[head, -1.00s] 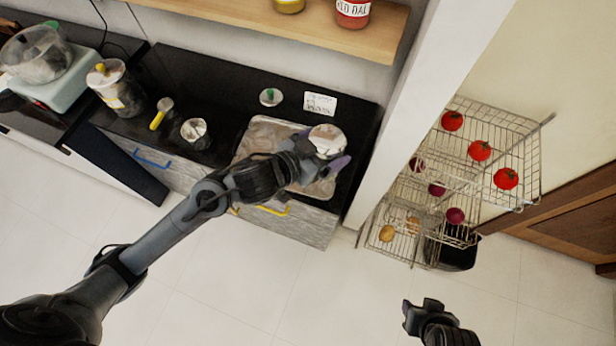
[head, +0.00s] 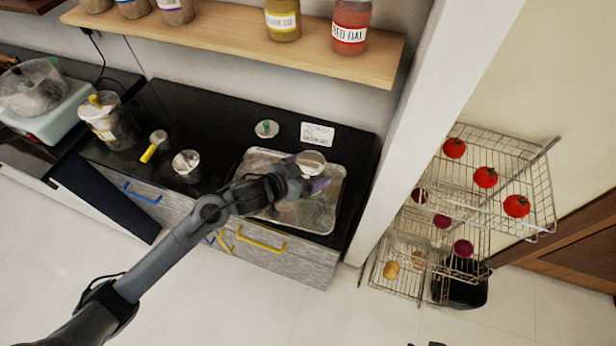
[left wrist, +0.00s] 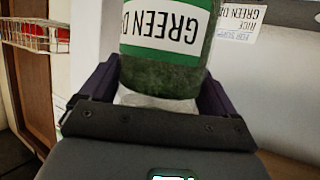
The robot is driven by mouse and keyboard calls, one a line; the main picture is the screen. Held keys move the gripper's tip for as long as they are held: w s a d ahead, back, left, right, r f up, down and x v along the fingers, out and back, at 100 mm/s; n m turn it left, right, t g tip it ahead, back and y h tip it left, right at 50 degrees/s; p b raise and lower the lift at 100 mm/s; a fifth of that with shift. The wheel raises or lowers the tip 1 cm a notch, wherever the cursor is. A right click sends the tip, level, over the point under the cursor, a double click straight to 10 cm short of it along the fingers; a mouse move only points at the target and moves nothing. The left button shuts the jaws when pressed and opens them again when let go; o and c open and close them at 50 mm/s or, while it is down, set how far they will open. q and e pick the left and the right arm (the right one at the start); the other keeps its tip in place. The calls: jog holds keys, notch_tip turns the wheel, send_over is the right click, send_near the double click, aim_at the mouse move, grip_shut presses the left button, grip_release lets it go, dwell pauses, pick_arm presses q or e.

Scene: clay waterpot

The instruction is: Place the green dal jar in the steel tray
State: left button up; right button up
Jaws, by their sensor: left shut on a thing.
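My left gripper (head: 312,184) is shut on the green dal jar (left wrist: 163,60), with its dark purple fingers on either side of the glass. The left wrist view shows the green contents and the "GREEN D…" label upside down. In the head view the jar shows mainly as its pale round lid (head: 311,160); my gripper hides much of its body. The jar is over the steel tray (head: 262,162) on the black counter. Whether its base touches the tray cannot be told. Only a sliver of my right arm shows at the bottom edge of the head view.
A written card (head: 318,134) and a small green-knobbed lid (head: 266,129) lie behind the tray. A metal-lidded container (head: 186,164) stands left of it. The shelf (head: 225,40) above holds several jars, including red dal (head: 350,28). A white wall edge (head: 410,140) rises to the right.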

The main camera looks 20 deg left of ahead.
pick_arm(q)
jog(key=shift+w+a+f, duration=0.35)
jog(key=shift+w+a, duration=0.15)
jog(key=shift+w, duration=0.15)
jog(key=shift+f+b, duration=0.65)
jog(key=shift+f, duration=1.35)
jog(key=shift+f, duration=0.1)
jog(key=o, duration=1.3)
jog(key=shift+f, duration=0.15)
jog(key=shift+c, duration=0.2)
